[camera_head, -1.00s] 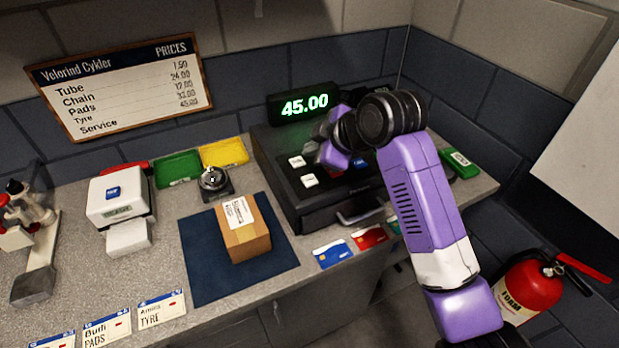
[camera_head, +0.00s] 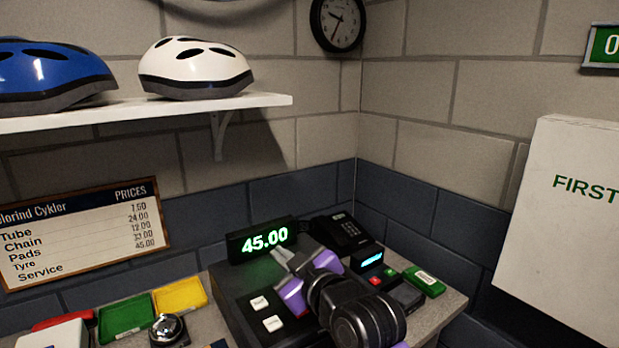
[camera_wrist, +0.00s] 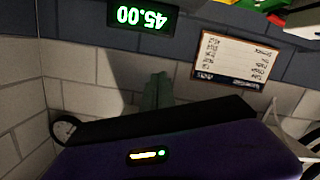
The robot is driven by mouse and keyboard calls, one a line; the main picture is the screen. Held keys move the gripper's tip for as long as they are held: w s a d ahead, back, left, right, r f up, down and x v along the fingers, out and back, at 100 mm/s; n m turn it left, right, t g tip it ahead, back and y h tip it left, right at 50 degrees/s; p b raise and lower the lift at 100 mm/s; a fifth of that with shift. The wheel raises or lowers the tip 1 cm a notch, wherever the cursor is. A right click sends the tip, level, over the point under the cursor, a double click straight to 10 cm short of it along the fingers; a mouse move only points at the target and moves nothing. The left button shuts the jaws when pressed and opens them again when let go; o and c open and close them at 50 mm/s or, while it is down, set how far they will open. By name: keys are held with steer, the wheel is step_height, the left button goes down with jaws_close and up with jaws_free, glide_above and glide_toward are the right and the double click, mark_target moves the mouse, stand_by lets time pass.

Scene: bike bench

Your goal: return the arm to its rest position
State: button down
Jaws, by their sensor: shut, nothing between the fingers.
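My purple and black arm reaches in from the bottom of the head view. My gripper (camera_head: 284,257) is over the black cash register (camera_head: 240,298), in front of the green 45.00 display (camera_head: 265,239), with its fingers shut and empty. In the wrist view, which is upside down, the narrow fingers of my gripper (camera_wrist: 158,92) rise from behind a dark edge. The lit 45.00 display (camera_wrist: 143,16) and the price board (camera_wrist: 235,58) show beyond them. Most of my arm is below the head view's edge.
A black phone (camera_head: 341,232), a card terminal (camera_head: 372,262) and a green box (camera_head: 424,281) are close to the gripper's right. Green (camera_head: 126,316) and yellow (camera_head: 180,295) trays and a bell (camera_head: 169,330) lie left. A shelf (camera_head: 200,107) with helmets is above. A white first-aid cabinet (camera_head: 570,225) is right.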

steer(key=s+d+f+m+t+h, duration=0.25)
steer(key=s+d+f, duration=0.2)
steer(key=s, duration=0.35)
steer(key=s+d+f+m+t+h+b, duration=0.1)
steer(key=s+d+f+m, duration=0.3)
steer(key=s+d, duration=0.25)
steer(key=s+d+f+m+t+h, duration=0.2)
steer(key=s+d+f+m, duration=0.25)
steer(key=s, duration=0.35)
steer(key=s+d+f+g+h, duration=0.1)
steer(key=s+d+f, duration=0.1)
steer(key=s, duration=0.7)
steer(key=s+d+f+g+h+b, duration=0.1)
steer(key=s+d, duration=0.3)
steer(key=s, duration=0.6)
steer(key=s+d+f+g+h+b, duration=0.1)
steer(key=s+d+f+g, duration=0.1)
steer(key=s, duration=0.8)
steer(key=shift+s+d+f, duration=0.15)
steer(key=shift+d+f, duration=0.45)
steer(key=shift+d, duration=0.35)
